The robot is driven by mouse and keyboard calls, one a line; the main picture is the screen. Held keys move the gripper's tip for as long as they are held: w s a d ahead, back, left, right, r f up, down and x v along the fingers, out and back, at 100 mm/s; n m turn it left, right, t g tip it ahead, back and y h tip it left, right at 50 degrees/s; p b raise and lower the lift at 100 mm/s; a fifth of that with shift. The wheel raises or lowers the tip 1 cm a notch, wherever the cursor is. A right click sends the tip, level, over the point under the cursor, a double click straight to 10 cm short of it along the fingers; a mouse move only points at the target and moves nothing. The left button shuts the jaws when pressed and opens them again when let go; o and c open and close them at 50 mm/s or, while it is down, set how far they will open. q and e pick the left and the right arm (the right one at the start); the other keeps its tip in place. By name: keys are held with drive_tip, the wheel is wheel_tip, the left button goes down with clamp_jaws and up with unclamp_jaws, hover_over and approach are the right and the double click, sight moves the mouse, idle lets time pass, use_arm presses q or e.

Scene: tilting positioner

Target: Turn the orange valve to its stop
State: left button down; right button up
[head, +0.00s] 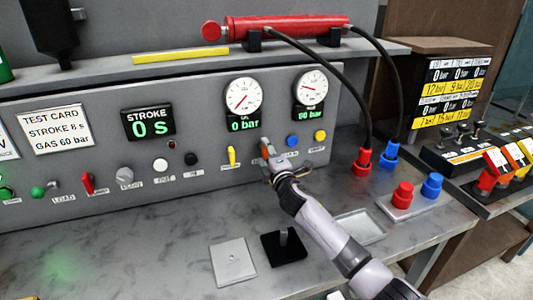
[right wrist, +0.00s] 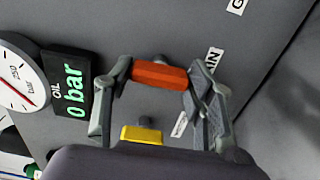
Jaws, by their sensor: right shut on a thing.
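The orange valve (right wrist: 160,76) is a short orange bar handle on the grey panel, seen clearly in the right wrist view. In the head view only a bit of it (head: 264,149) shows at my right gripper (head: 268,164). In the right wrist view the two fingers of that gripper (right wrist: 158,80) stand at the two ends of the orange handle, shut on it. The handle lies nearly crosswise in that view, tilted slightly. My left gripper is in neither view.
A yellow lever (head: 231,156) sits left of the orange valve; blue (head: 292,140) and yellow (head: 320,135) knobs sit right. The oil display (head: 244,124) and stroke display (head: 148,122) read 0; the gas display (head: 308,112) reads 60 bar. Black hoses (head: 357,90) hang at right.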

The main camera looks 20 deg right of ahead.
idle(0.3)
drive_tip(key=o, duration=1.2)
drive_tip(key=shift+c, duration=0.2)
drive_tip(key=s, duration=1.2)
drive_tip(key=shift+d, duration=0.2)
drive_tip(key=shift+r, duration=0.1)
